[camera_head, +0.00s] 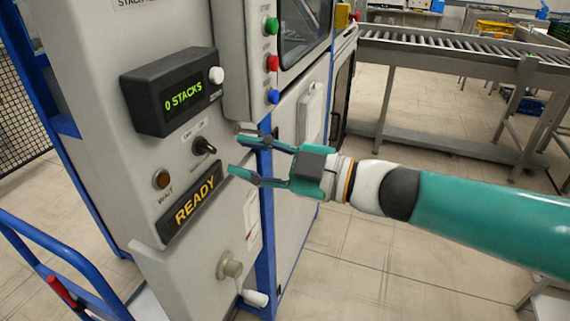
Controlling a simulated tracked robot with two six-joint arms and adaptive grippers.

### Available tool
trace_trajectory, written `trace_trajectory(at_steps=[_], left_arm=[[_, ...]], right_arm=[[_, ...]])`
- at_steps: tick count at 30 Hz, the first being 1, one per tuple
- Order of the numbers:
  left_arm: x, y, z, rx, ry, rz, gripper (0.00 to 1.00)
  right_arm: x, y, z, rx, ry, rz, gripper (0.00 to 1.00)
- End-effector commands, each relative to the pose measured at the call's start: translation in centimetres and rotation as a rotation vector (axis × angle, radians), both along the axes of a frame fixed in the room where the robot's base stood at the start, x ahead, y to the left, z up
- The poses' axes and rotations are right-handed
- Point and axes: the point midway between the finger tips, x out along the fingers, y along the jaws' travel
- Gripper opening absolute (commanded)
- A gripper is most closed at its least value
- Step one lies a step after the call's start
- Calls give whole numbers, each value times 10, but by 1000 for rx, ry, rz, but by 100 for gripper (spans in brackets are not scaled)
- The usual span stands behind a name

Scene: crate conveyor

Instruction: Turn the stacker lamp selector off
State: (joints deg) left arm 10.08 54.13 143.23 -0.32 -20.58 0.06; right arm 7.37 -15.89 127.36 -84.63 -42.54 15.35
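The stacker lamp selector (204,146) is a small black rotary knob on the grey panel, below the display box. Its lighter pointer end tilts down to the right. Small lettering around it is too blurred to read. An orange-brown WAIT lamp (161,179) sits to its lower left. A READY sign (190,205) shows lit orange letters below it. My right gripper (236,149) comes in from the right, its two teal fingers apart and empty. The fingertips are just right of the knob and appear clear of it. My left gripper is not in view.
The black display box (172,92) reads "0 STACKS" and has a white knob (216,75). Green, red and blue buttons (272,62) line the panel to the right. A crank handle (231,267) sticks out below. A blue rail (60,262) stands at left; a roller conveyor (460,48) runs behind.

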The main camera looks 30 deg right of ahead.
Motion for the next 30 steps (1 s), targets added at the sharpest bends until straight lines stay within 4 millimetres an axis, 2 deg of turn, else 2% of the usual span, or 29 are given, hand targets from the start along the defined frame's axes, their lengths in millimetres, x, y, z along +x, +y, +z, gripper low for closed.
trace_trajectory(at_steps=[3,6,12,30], left_arm=[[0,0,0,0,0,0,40],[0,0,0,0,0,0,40],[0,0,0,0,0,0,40],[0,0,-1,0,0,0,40]], right_arm=[[-20,-18,0,-2,-1,-10,36],[-33,-28,-1,-3,2,-8,36],[-48,-39,-1,-1,3,-3,36],[-51,-40,-1,-1,2,1,36]])
